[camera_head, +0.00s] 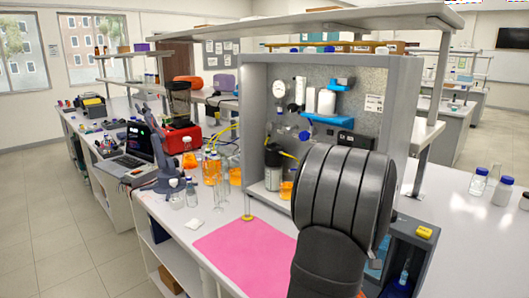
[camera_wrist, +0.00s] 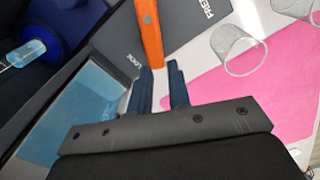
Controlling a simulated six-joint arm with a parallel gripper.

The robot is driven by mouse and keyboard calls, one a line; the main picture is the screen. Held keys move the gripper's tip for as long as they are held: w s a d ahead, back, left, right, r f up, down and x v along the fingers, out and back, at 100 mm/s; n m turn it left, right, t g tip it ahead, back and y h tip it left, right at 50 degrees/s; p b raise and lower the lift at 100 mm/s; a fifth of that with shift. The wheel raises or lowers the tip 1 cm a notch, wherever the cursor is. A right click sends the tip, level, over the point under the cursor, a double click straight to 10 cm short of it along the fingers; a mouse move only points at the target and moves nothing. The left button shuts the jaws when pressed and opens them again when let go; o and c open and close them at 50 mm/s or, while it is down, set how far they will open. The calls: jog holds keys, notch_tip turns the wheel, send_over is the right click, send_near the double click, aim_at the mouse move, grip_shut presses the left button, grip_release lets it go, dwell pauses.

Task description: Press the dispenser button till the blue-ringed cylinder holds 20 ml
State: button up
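My gripper (camera_wrist: 160,68) shows in the wrist view as two dark blue fingers a little apart, with nothing clearly held between them. An orange bar (camera_wrist: 148,30) lies just beyond the fingertips; whether they touch it I cannot tell. In the head view my own arm hides the gripper. A clear glass vessel (camera_wrist: 238,50) stands near the pink mat in the wrist view; no blue ring or liquid level can be made out on it. I cannot make out the dispenser button.
The pink mat (camera_head: 243,252) lies flat and mostly clear. A grey panel rig (camera_head: 399,120) with a gauge stands behind it. Orange-filled glassware (camera_head: 211,170) stands at left. A dark grey box (camera_head: 424,248) stands at right, and several bottles (camera_head: 478,182) stand at far right.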

grip_shut()
dwell(1.2)
jog(key=s+d+r+m+h, duration=0.2)
jog(key=s+d+r+m, duration=0.15)
jog(key=r, duration=0.35)
jog(key=s+d+r+m+h, duration=0.25)
jog(key=d+r, duration=0.25)
jog(key=r, duration=0.3)
notch_tip(320, 180, up, 14)
jog(key=m+t+h, duration=0.2)
jog(key=t+h, duration=0.2)
send_over(422, 232)
jog(key=shift+f, duration=0.15)
jog(key=shift+f, duration=4.3)
jog(key=shift+f, duration=0.1)
